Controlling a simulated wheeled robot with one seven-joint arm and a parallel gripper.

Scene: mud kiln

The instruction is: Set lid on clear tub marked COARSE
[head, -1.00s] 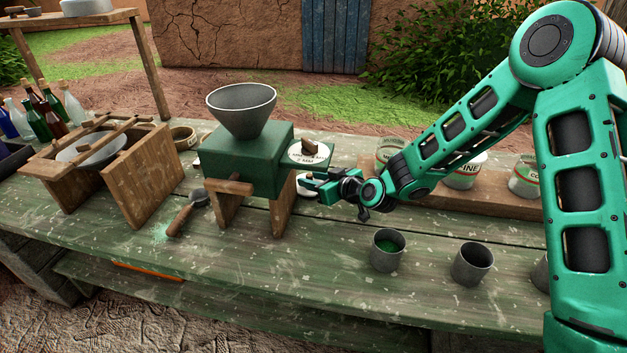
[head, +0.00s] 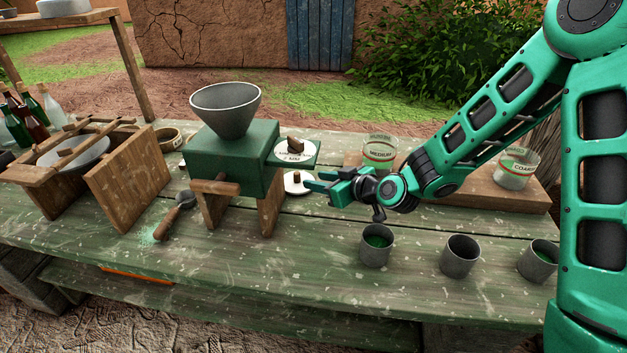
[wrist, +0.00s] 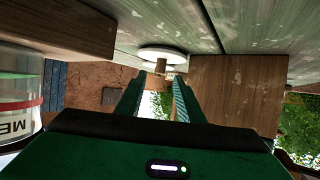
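The clear tub marked COARSE (head: 517,170) stands on the wooden plank at the right in the head view, beyond my arm. Its top looks uncovered and pale material lies inside. A white round lid (head: 298,184) with a wooden knob lies low beside the green mill; it also shows in the wrist view (wrist: 162,53), with its knob (wrist: 160,67) ahead of the fingers. My gripper (head: 311,181) is at the lid's right side, level and pointing left. Its fingers are spread with nothing between them, as the wrist view (wrist: 156,98) shows.
The green mill (head: 232,158) with its grey hopper stands just left of the gripper. A white disc (head: 293,153) with a wooden knob sits on its side ledge. The MEDIUM tub (head: 380,152) stands behind my wrist. Grey cups (head: 376,247) stand in front.

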